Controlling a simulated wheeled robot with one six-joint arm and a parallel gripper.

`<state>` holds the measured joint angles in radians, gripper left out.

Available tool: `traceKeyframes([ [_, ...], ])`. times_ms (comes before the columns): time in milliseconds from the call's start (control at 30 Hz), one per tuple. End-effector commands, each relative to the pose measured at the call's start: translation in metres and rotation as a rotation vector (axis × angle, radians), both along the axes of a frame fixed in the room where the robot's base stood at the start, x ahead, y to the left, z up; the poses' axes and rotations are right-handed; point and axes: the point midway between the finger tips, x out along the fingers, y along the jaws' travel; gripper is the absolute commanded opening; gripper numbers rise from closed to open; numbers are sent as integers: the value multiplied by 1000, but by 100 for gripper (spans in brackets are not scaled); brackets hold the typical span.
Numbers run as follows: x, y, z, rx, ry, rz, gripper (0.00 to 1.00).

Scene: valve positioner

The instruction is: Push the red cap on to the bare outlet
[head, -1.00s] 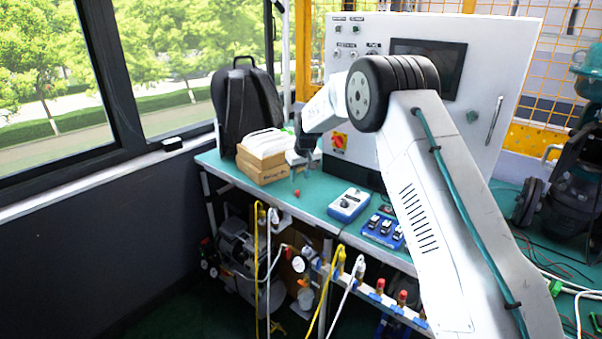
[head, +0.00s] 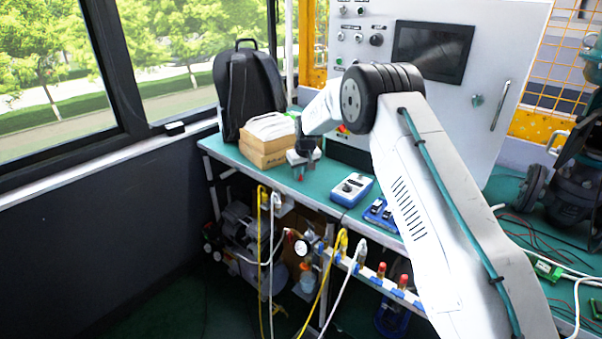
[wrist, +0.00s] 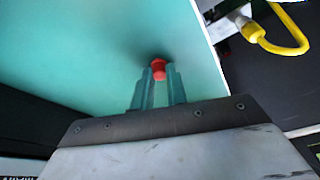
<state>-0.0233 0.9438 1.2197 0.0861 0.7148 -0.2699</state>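The red cap (wrist: 158,69) is between the two teal fingertips of my gripper (wrist: 159,72) in the wrist view, low over the teal bench top. In the head view the red cap (head: 300,178) shows just under my gripper (head: 302,167), near the bench's front edge. The fingers stand a cap's width apart, one on each side; whether they press on it I cannot tell. The outlet rail (head: 372,277) runs below the bench front. It carries a yellow hose, a white hose and red-topped outlets (head: 381,269). I cannot pick out a bare outlet; my arm hides the rail's right end.
A white cabinet (head: 480,110) stands behind. Yellow hoses (head: 262,250) hang in front of the bench.

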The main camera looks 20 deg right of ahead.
Motion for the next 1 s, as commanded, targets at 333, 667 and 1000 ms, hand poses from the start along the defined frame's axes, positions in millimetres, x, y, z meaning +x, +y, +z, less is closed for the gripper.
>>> traceKeyframes([
  [333, 0, 0, 0, 0, 0, 0, 0],
  [667, 0, 0, 1, 0, 0, 0, 0],
  [1000, 0, 0, 6, 0, 0, 0, 0],
])
